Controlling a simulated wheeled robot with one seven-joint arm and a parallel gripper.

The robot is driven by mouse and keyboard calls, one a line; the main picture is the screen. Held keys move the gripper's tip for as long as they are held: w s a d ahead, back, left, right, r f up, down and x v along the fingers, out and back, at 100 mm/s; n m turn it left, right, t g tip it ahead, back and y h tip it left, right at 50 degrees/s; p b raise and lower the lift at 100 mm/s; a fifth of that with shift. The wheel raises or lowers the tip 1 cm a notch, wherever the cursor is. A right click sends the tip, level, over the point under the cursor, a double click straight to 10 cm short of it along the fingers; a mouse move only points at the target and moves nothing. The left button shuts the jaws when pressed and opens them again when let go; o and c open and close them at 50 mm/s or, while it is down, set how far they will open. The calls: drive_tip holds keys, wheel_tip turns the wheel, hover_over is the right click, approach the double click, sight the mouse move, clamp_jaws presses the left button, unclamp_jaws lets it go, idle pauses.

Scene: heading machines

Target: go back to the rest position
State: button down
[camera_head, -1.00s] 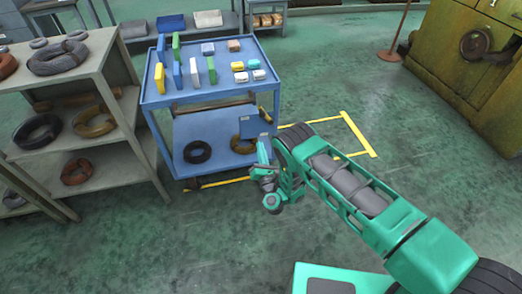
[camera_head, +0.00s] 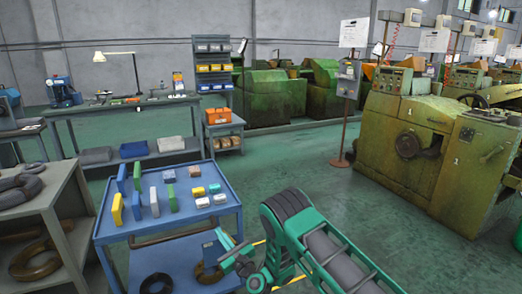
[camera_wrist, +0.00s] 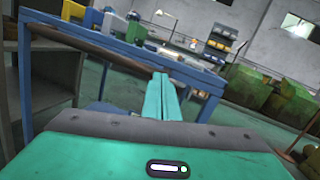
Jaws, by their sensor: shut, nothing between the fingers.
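My gripper shows in the wrist view (camera_wrist: 160,97), with its two teal fingers together and nothing between them. It points toward the side of the blue cart, whose frame (camera_wrist: 28,75) rises close by at the left. In the head view my gripper (camera_head: 228,243) is at the lower middle, in front of the right part of the blue cart (camera_head: 160,224). My green arm reaches up to it from the bottom right. I cannot tell from these views whether the gripper touches the cart.
The cart top holds several upright blocks (camera_head: 154,203) and small boxes (camera_head: 195,192). A grey shelf (camera_head: 50,210) with rings stands at the left. Behind are a workbench (camera_head: 125,107) and an orange box (camera_head: 218,116). Green machines (camera_head: 410,135) stand at the right. Green floor (camera_head: 300,165) is clear between.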

drive_tip(key=w+d+r+n+g+h, duration=0.1)
drive_tip(key=w+d+r+n+g, duration=0.1)
drive_tip(key=d+r+n, duration=0.45)
drive_tip(key=w+d+r+n+g+h, duration=0.1)
drive_tip(key=w+d+r+n+g, duration=0.15)
drive_tip(key=d+r+n, duration=0.45)
drive_tip(key=s+d+r+n+g+h, duration=0.1)
drive_tip(key=s+d+r+h, duration=0.15)
drive_tip(key=d, duration=0.45)
drive_tip(key=s+d+r+n+g+h, duration=0.1)
drive_tip(key=s+d+r+n, duration=0.1)
drive_tip(key=s+d, duration=0.35)
drive_tip(key=s+d+r+n+g+h, duration=0.1)
drive_tip(key=d+r+h, duration=0.1)
drive_tip(key=d, duration=0.7)
drive_tip(key=s+d+r+n+g+h, duration=0.1)
drive_tip(key=s+d+r+g+h, duration=0.1)
drive_tip(key=s+d, duration=0.8)
drive_tip(key=s+d+r+n+g+h, duration=0.1)
drive_tip(key=s+d+r+g+h, duration=0.1)
drive_tip(key=s+d, duration=0.85)
drive_tip(key=s+d+g, duration=0.1)
drive_tip(key=s+g, duration=0.3)
drive_tip(key=s, duration=2.1)
drive_tip(key=shift+s+r, duration=0.15)
drive_tip(key=shift+r, duration=0.1)
